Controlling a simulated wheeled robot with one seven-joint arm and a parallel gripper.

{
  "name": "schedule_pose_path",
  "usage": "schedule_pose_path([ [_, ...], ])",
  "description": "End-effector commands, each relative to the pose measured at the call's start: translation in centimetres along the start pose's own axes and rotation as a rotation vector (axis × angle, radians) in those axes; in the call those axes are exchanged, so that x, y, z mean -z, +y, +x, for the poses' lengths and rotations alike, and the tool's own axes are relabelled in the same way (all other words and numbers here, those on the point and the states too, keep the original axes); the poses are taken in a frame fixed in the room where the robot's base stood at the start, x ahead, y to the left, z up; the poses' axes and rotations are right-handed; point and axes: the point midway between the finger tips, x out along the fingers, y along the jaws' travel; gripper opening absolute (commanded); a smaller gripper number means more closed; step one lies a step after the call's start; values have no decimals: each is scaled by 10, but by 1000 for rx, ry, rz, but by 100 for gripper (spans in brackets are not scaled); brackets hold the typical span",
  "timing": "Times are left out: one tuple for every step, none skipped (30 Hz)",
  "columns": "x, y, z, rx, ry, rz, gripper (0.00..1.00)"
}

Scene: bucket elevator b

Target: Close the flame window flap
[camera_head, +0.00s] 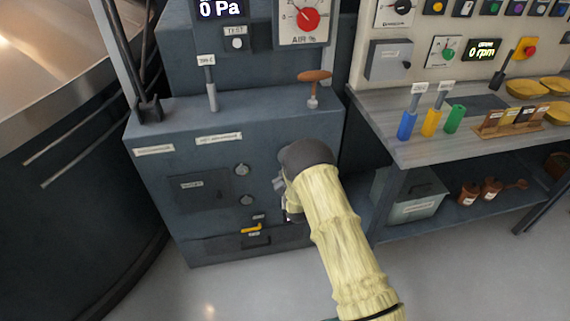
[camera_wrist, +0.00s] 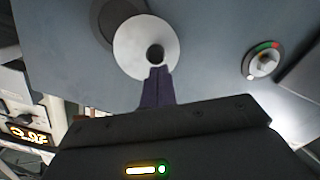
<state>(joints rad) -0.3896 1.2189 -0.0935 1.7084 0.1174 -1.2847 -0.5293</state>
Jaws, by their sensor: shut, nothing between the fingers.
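In the wrist view, a pale round disc (camera_wrist: 147,47) with a dark hole or knob at its centre sits on a blue-grey panel. It partly overlaps a darker round area (camera_wrist: 117,18) at its upper left. I cannot tell for certain which of these is the flame window flap. My gripper (camera_wrist: 157,70) is shut and empty, its dark fingertips at the disc's lower edge by the central hole; contact is unclear. In the head view, my sleeved arm reaches the front of the grey-blue furnace cabinet (camera_head: 160,185) and hides most of the gripper and the panel behind it.
A round dial with red and green marks (camera_wrist: 263,61) is right of the disc. The cabinet front has a dark square door (camera_head: 200,188), small round knobs (camera_head: 242,170) and a yellow handle (camera_head: 251,228). A workbench (camera_head: 400,150) with coloured tools stands right. A large metal vessel (camera_head: 60,70) stands left.

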Motion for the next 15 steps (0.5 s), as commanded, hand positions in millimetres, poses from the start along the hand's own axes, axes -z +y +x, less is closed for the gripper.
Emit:
schedule_pose_path([
  [-7,-5,0,-1,1,-47,0],
  [-10,-5,1,-4,1,-76,0],
  [-12,-6,1,-6,1,-113,0],
  [-14,-6,1,-9,1,-143,0],
  [-16,-6,1,-12,1,-170,0],
  [-19,-6,1,-14,1,-209,0],
  [-20,-6,2,-16,1,-238,0],
  [-22,-6,2,-18,2,-265,0],
  [-25,-5,2,-21,1,-304,0],
  [-27,-5,2,-23,1,-332,0],
  [-29,-5,2,-26,1,-361,0],
  [-32,-4,2,-29,1,-399,0],
  [-34,-4,3,-32,1,-427,0],
  [-36,-3,3,-33,1,-455,0],
  [-38,-3,3,-36,1,-493,0],
])
